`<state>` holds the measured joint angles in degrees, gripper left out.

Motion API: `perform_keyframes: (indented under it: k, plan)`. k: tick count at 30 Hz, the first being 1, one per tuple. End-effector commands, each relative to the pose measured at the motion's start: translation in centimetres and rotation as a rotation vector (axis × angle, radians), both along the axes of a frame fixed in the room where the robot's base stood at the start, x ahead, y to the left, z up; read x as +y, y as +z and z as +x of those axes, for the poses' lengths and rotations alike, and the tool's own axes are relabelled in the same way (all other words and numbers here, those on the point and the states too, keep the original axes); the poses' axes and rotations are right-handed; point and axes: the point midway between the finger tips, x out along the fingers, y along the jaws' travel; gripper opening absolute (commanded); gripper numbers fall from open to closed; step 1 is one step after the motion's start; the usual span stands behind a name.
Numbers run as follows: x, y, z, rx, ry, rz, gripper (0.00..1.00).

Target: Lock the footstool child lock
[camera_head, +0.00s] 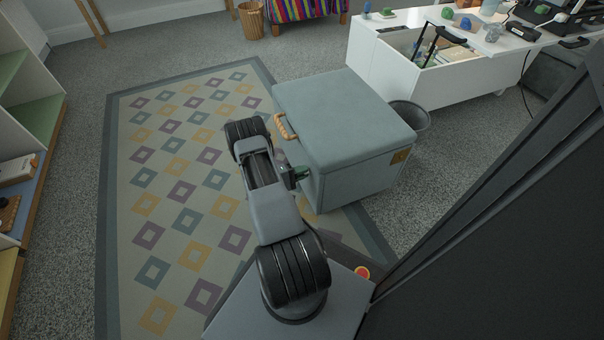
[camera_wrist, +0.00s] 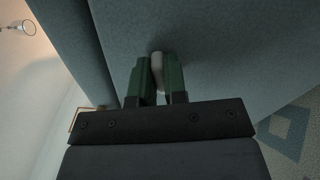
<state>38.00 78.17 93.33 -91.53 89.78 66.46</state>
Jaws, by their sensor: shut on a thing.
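The footstool (camera_head: 345,115) is a grey-blue upholstered box with a lid, standing on the rug's right edge. A tan handle (camera_head: 285,126) sits on its left side near the lid seam. My gripper (camera_head: 301,173) is at the same side, below the handle. In the wrist view, my gripper's green fingers (camera_wrist: 158,82) are shut on a small pale knob (camera_wrist: 157,66) that sits against the footstool's fabric wall (camera_wrist: 220,50). I take this knob to be the child lock; the fingers hide part of it. The lid looks closed. A small yellow-brown plate (camera_head: 401,155) shows at another side.
A dark grey bin (camera_head: 411,115) stands right behind the footstool. A white desk (camera_head: 440,70) with an open drawer and clutter is at the back right. Shelves (camera_head: 30,110) stand at the left.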

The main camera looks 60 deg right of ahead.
Motion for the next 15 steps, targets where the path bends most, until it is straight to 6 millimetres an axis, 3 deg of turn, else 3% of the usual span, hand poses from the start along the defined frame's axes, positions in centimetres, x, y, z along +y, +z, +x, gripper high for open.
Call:
perform_keyframes:
  k: [15]
  plan:
    - [-0.09,-0.09,0.24,-0.205,0.007,-0.149,0.00]
